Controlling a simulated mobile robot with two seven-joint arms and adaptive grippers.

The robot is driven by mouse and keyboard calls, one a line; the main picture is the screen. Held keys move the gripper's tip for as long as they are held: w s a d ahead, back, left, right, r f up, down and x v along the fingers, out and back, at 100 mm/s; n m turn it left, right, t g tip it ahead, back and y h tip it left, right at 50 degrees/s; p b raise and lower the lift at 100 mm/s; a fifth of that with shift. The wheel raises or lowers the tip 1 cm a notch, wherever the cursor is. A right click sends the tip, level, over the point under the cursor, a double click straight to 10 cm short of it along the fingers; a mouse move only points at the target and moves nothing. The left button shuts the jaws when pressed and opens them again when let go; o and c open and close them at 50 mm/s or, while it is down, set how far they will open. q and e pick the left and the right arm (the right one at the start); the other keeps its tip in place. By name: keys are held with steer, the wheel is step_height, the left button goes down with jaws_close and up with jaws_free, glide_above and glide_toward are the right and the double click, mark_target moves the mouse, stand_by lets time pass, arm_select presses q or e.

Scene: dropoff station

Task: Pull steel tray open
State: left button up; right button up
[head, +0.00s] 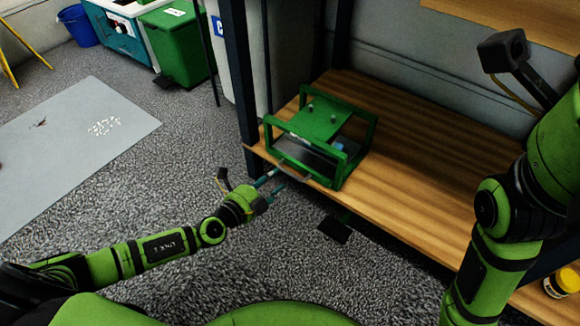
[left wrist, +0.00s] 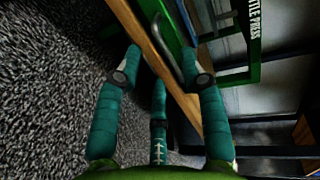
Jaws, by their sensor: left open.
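A green open-framed press (head: 320,117) stands on the wooden shelf near its left end. The grey steel tray (head: 312,152) sits low inside the frame, with a curved metal handle (head: 291,170) at its front. The handle also shows in the left wrist view (left wrist: 168,45), ahead of and between my spread fingers. My left gripper (head: 276,180) is open just in front of the handle, at the shelf's front edge. Its teal fingers show in the left wrist view (left wrist: 165,68), with nothing clamped between them. The tray's inside is partly hidden by the press top. My right arm shows at right, its gripper out of frame.
The wooden shelf (head: 430,165) is clear to the right of the press. A dark shelf post (head: 238,75) rises just left of it. A yellow jar (head: 564,283) stands at the lower right. A green bin (head: 178,45) and blue bucket (head: 78,25) are far left.

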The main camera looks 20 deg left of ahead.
mark_target(284, 170)
arm_select(q)
steer(key=shift+b+x, duration=0.55)
steer(key=shift+x, duration=2.25)
jaws_close()
